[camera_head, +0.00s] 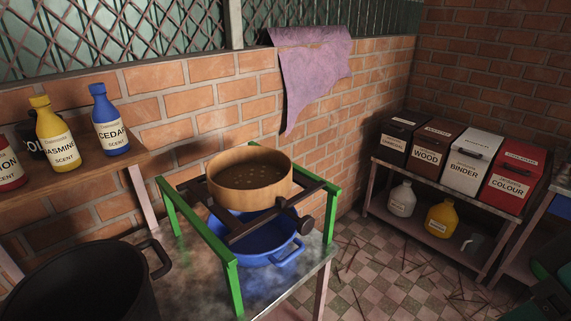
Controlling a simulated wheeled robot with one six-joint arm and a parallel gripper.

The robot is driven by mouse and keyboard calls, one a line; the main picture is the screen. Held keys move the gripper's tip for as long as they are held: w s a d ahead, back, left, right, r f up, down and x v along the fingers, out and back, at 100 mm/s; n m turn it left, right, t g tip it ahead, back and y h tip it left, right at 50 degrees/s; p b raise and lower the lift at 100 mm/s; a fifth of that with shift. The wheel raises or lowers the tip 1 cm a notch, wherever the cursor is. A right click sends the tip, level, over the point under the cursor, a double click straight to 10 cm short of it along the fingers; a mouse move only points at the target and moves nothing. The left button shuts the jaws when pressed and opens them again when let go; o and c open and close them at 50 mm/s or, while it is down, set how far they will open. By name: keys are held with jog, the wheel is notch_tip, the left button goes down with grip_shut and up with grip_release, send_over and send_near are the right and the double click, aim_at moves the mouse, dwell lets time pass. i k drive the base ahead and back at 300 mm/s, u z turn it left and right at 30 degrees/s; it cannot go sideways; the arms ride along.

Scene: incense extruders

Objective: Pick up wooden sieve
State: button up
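The wooden sieve (246,199) is a round, light-brown hoop. Its brown inside shows small pale specks; I cannot tell whether these are holes or bits of material. It sits level on dark bars (252,228) across a green frame (233,288), above a blue basin (263,243). The sieve's upper rim is uncovered, and its underside is hidden. My gripper is not in view.
The frame stands on a metal-topped table (190,272) beside a large black pot (85,285). Scent bottles stand on a wooden shelf (95,178) at left. Labelled boxes (473,161) stand on a rack at right. Sticks litter the tiled floor (390,265).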

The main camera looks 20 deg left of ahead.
aim_at(245, 178)
jog(key=u, duration=0.1)
jog(key=i, duration=0.75)
jog(key=u, duration=0.9)
jog(key=i, duration=0.55)
jog(key=u, duration=0.45)
